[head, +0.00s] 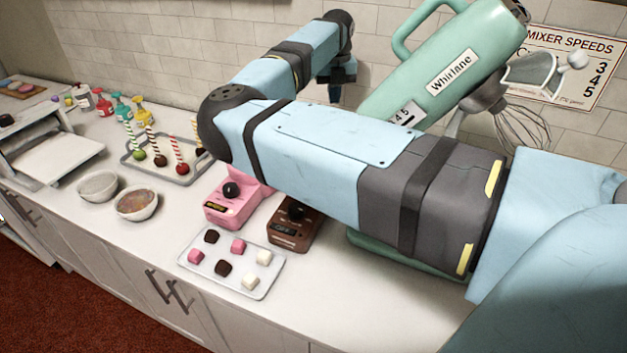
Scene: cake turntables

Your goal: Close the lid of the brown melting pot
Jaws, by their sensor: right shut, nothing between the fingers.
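The brown melting pot (293,232) stands on the counter at the middle of the head view. Its front shows a small display and a black knob. My right arm covers its upper and back part, so I cannot see its lid or tell how it stands. My right gripper (338,97) is beyond the pot, near the tiled wall and apart from the visible part of the pot. It points down, is shut and holds nothing. My left gripper is not in view.
A pink melting pot (226,210) stands just left of the brown one. A tray of sweets (265,283) lies in front of both. A large green mixer (440,62) stands to the right. Left are two bowls (98,186) and a tray of cake pops (182,178).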

